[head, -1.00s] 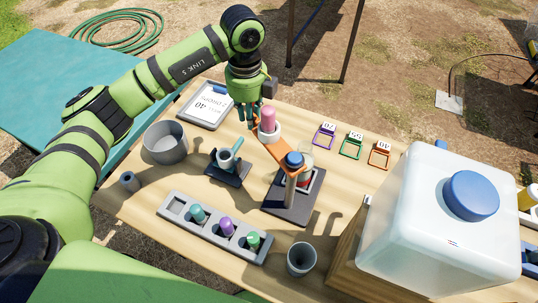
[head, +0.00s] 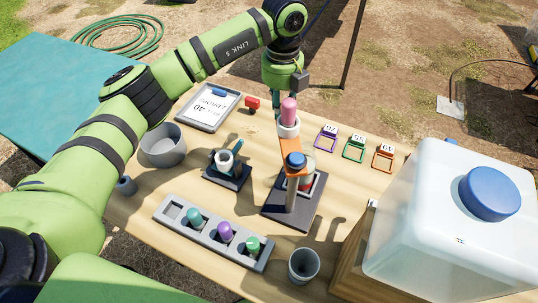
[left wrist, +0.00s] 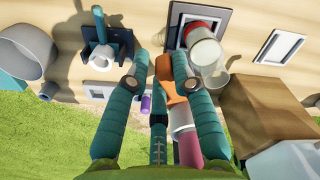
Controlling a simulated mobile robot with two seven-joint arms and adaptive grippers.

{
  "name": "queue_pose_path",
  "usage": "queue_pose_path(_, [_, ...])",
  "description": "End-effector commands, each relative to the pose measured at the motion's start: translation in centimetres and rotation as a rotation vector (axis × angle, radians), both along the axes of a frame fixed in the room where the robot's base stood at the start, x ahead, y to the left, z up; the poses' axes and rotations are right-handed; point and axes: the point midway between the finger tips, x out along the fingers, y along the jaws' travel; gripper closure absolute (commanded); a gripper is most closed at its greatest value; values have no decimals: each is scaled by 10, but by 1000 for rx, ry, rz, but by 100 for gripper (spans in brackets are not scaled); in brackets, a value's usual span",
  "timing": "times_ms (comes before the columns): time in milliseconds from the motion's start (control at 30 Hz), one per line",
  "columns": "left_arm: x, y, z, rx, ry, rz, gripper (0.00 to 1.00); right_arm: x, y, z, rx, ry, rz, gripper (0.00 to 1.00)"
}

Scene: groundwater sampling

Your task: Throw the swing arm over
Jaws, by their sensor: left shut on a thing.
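The swing arm (head: 291,146) is an orange bar on a grey post (head: 292,190) that rises from a dark base plate (head: 276,213). It has a blue cap at the post and a pink knob (head: 288,109) in a white collar at its far end. My left gripper (head: 279,110) is at that far end, behind the knob. A clear and red vessel (left wrist: 205,52) stands by the post. My right gripper is not in view.
A small cup stand (head: 226,169), a grey bowl (head: 163,147) and a rack of coloured caps (head: 212,236) lie left and in front. Purple, green and orange tagged frames stand behind right. A large white jug (head: 450,230) blocks the right side.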

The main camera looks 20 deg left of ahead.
Motion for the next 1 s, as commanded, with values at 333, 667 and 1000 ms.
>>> queue_pose_path(333, [1,-3,-1,-1,2,-17,96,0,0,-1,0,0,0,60])
queue_pose_path(667, [7,-37,-2,0,3,-227,96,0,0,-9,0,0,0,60])
queue_pose_path(1000, [13,-75,-2,-1,6,-471,96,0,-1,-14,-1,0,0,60])
